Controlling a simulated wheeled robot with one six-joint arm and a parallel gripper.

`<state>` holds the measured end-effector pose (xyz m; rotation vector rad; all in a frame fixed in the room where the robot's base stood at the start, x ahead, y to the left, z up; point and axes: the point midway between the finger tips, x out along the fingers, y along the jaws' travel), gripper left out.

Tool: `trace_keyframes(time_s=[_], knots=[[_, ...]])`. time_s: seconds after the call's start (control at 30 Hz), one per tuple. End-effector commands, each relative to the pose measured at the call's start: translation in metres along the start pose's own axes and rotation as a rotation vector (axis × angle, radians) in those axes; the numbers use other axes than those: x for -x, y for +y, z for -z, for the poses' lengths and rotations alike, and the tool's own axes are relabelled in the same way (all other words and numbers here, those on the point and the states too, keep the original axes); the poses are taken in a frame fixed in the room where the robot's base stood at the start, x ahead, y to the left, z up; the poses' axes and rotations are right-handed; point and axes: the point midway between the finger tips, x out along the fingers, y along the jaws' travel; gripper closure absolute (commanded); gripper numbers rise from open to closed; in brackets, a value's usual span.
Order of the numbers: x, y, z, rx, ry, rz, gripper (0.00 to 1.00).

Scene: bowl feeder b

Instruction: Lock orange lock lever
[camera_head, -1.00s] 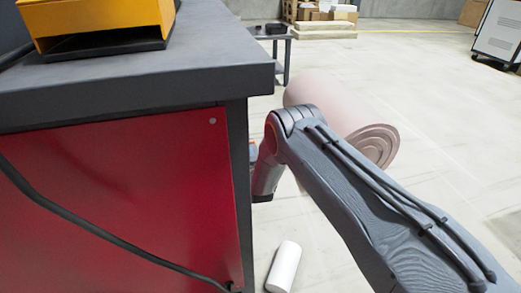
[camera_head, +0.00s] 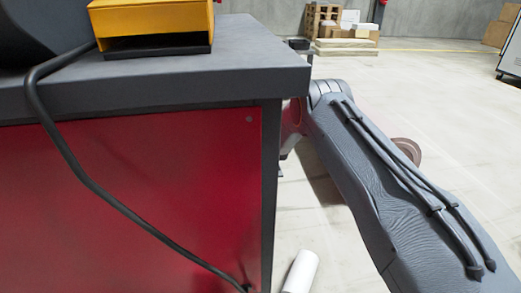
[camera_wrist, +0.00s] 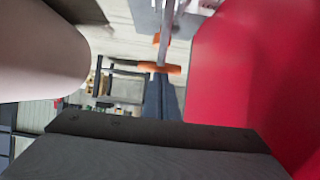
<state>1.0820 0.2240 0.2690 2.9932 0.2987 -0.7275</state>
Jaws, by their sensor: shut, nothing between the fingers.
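In the wrist view, an orange bar-shaped part (camera_wrist: 158,67) lies crosswise at the middle, likely the lock lever. A grey rod runs up from it, with another small orange bit above. A dark blue-grey piece (camera_wrist: 163,98) lies just below the bar. My gripper (camera_wrist: 155,130) appears as the broad dark block across the bottom, shut and empty. It looks apart from the orange bar; the exact gap is unclear. In the head view, the workbench corner hides my gripper and no lever shows.
The red panel (camera_head: 150,190) under the grey benchtop (camera_head: 200,80) stands close beside my arm, and fills the right of the wrist view (camera_wrist: 240,60). A pale rounded body (camera_wrist: 40,50) is close on the left. A white cylinder (camera_head: 301,272) lies on the floor.

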Motion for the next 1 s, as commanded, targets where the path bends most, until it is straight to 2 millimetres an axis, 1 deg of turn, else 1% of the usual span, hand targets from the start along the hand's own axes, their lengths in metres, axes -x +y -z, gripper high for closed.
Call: trace_keyframes(time_s=[0.1, 0.4, 0.83, 1.0], knots=[[-0.006, -0.001, 0.001, 0.0, 0.001, 0.0, 1.0], [-0.012, -0.002, 0.005, 0.001, 0.005, 0.001, 1.0], [-0.013, -0.005, 0.008, 0.002, 0.011, 0.004, 1.0], [-0.007, -0.005, 0.012, 0.003, 0.012, 0.004, 1.0]])
